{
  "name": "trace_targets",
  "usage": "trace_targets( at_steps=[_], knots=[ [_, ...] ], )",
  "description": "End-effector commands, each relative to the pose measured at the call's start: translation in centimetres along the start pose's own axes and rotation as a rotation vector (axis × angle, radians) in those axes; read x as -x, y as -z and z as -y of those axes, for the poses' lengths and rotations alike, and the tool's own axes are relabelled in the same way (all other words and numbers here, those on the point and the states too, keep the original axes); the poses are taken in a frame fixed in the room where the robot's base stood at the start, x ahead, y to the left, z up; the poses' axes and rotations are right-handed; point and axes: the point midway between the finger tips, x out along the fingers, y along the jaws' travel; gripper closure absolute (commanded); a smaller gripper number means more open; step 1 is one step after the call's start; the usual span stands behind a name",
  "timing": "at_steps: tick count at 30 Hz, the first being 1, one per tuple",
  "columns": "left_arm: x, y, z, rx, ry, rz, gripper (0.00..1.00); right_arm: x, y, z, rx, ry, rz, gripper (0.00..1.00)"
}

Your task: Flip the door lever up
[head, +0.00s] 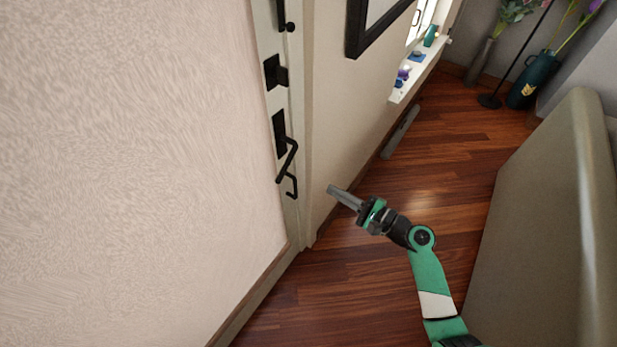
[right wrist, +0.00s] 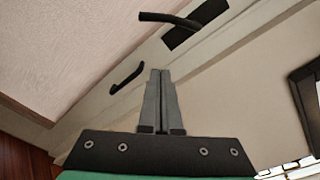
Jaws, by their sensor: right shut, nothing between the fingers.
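A black door lever (head: 287,162) sticks out from a dark plate on the white door in the head view. It slants down from the plate. It also shows at the top of the right wrist view (right wrist: 168,19). My right gripper (head: 331,189) is shut and empty, to the right of the lever and slightly below it, with a gap between them. In the right wrist view its fingertips (right wrist: 160,71) are together and point toward the door edge, below the lever. My left gripper is not in view.
A smaller black handle (head: 291,187) sits just below the lever, and a dark square fitting (head: 275,72) is above it. A framed picture (head: 378,22) hangs on the wall to the right. A couch (head: 550,220) stands at the right, with free wooden floor between.

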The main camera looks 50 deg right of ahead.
Motion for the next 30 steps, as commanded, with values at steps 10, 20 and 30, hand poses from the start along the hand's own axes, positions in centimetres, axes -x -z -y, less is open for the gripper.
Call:
trace_targets(
  at_steps=[10, 20, 30],
  knots=[
    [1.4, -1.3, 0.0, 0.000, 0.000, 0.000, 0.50, -5.9, 0.1, -0.2, 0.003, -0.002, 0.006, 1.00],
    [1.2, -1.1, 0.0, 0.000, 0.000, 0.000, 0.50, -10.4, -2.7, 0.1, 0.003, -0.001, 0.004, 1.00],
    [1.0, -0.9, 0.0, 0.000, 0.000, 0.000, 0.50, -10.8, -4.0, 0.0, 0.001, 0.000, 0.001, 1.00]
  ],
)
